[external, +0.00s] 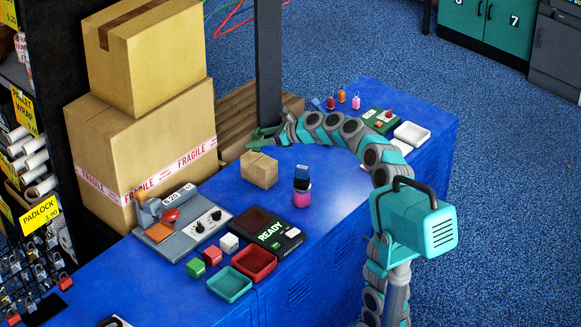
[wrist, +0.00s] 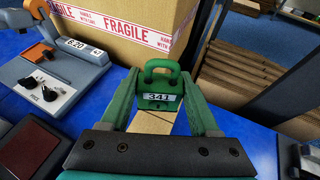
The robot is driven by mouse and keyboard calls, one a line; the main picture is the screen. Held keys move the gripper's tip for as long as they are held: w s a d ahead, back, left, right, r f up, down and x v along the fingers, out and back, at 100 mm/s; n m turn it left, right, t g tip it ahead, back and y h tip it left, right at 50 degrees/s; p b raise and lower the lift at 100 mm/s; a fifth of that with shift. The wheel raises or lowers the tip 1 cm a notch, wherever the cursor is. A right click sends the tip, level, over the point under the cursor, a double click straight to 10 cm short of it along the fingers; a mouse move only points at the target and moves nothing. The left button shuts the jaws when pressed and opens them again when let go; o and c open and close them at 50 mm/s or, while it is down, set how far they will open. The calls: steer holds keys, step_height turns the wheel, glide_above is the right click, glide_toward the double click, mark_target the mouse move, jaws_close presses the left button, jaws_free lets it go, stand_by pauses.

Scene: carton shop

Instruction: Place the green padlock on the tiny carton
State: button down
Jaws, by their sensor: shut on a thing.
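The green padlock (wrist: 159,82), with a white label reading 341, is upright between the two green fingers of my gripper (wrist: 160,88), which is shut on it. The tiny carton (external: 259,170) is a small brown taped box on the blue counter, in front of the big cartons. In the external view my gripper (external: 262,137) is above and just behind the tiny carton; the padlock is hard to tell from the green fingers there. In the wrist view part of the tiny carton (wrist: 152,122) shows below the padlock. I cannot tell whether they touch.
Large cartons (external: 151,140) with FRAGILE tape stand at the left, and a dark post (external: 268,65) rises behind my gripper. A scale (external: 184,222), a dark READY device (external: 268,232), small blocks and a pink-and-black item (external: 302,190) are on the counter (external: 338,200).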

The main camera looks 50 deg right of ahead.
mark_target(258, 149)
step_height(258, 149, down, 4)
steer(key=shift+f, duration=0.1)
stand_by(0.4)
steer(key=shift+c, duration=0.6)
jaws_free()
steer(key=shift+s+d, duration=0.1)
steer(key=v, duration=1.2)
